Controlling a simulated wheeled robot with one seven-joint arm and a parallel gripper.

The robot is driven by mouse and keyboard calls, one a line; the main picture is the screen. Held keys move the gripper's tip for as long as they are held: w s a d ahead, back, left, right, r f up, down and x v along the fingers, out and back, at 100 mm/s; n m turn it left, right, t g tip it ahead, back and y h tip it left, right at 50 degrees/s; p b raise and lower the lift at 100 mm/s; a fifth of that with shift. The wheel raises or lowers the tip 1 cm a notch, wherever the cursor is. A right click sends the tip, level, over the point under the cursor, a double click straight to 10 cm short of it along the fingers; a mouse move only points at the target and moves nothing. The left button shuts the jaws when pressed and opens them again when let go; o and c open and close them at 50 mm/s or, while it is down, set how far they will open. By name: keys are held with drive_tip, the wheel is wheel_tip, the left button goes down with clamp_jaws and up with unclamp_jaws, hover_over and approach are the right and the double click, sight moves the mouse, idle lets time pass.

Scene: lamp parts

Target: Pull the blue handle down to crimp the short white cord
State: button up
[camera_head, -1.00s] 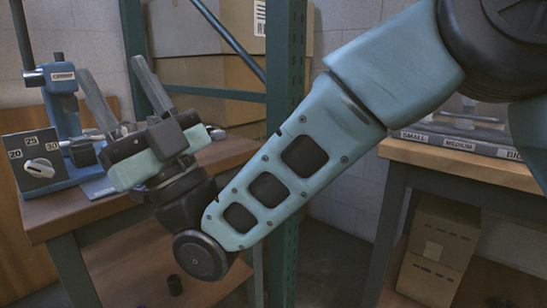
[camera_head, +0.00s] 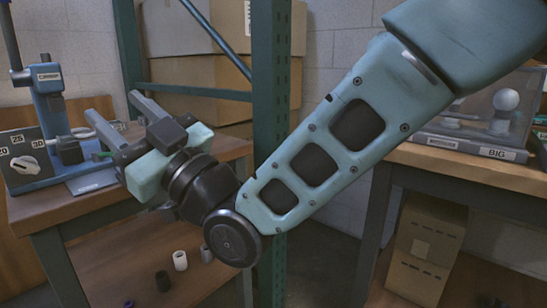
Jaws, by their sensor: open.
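The blue crimping press (camera_head: 50,100) stands on the wooden bench at the left. A dark lever (camera_head: 11,38) rises from its upper left and leaves the top of the picture; I take it for the handle, but its blue is hard to make out. My gripper (camera_head: 112,104) is open and empty, with its two grey fingers spread. In the picture its fingers lie to the right of the press, pointing up and left, apart from the lever.
A dial panel (camera_head: 27,160) sits at the front of the press. A green rack post (camera_head: 272,120) stands behind my arm. Several small sleeves (camera_head: 180,260) stand on the lower shelf. The right bench (camera_head: 460,168) carries a clear case with a bulb.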

drive_tip(key=d+f+m+g+h, duration=0.1)
drive_tip(key=d+f+m+h, duration=0.1)
drive_tip(key=d+f+h, duration=0.5)
drive_tip(key=d+f+m+g+h, duration=0.1)
drive_tip(key=d+f+m+h, duration=0.25)
drive_tip(key=f+h, duration=0.45)
drive_tip(key=s+d+f+m+g+h, duration=0.1)
drive_tip(key=s+d+f+g+h, duration=0.1)
drive_tip(key=s+d+f, duration=0.4)
drive_tip(key=s+d+f+m+g+h, duration=0.1)
drive_tip(key=s+d+g+h, duration=0.25)
drive_tip(key=d, duration=0.55)
drive_tip(key=s+d+f+m+g+h, duration=0.1)
drive_tip(key=s+d+f+m+g, duration=0.1)
drive_tip(key=s+d+f, duration=0.4)
wheel_tip(320, 180, up, 32)
drive_tip(key=d+p, duration=0.1)
drive_tip(key=p, duration=2.9)
drive_tip(key=shift+w+d, duration=0.2)
drive_tip(key=shift+d, duration=0.15)
drive_tip(key=shift+r+h, duration=0.1)
drive_tip(key=shift+h, duration=0.15)
